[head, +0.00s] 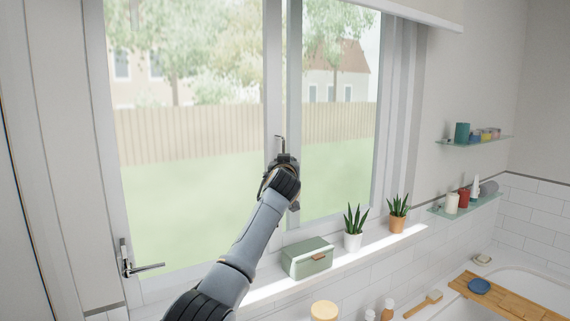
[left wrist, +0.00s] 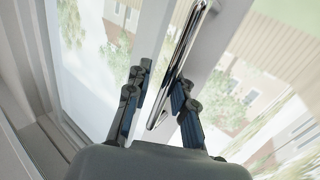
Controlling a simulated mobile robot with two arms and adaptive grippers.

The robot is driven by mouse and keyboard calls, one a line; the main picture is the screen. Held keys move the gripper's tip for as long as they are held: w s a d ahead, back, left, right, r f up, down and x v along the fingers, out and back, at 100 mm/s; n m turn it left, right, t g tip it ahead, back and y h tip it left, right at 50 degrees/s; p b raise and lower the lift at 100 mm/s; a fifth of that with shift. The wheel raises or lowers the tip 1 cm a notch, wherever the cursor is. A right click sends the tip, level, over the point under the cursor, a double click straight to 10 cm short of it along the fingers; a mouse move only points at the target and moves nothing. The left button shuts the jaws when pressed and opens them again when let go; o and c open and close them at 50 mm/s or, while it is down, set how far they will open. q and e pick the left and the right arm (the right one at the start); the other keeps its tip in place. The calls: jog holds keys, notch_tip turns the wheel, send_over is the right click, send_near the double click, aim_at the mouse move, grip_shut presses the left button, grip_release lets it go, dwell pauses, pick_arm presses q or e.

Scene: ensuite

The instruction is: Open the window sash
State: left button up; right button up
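The window has a left pane (head: 190,150) and a right pane (head: 335,130), with white upright frame members (head: 275,60) between them. A chrome handle (head: 279,138) is on the middle upright, largely hidden by my left gripper (head: 281,163) in the head view. In the left wrist view the handle is a long slanted chrome bar (left wrist: 176,68). It passes between the two fingers of my left gripper (left wrist: 162,75), which are apart. Whether either finger touches the bar I cannot tell. Another lever handle (head: 140,267) sits at the lower left of the frame. My right gripper is not in view.
On the sill below stand a green box (head: 307,258) and two potted plants, one in a white pot (head: 353,240) and one in an orange pot (head: 397,223). Glass shelves (head: 466,206) with bottles are at the right. A bath with a wooden tray (head: 505,300) is lower right.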

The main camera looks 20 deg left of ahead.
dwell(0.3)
pick_arm(q)
jog(key=v, duration=1.2)
jog(key=shift+a, duration=0.1)
dwell(0.3)
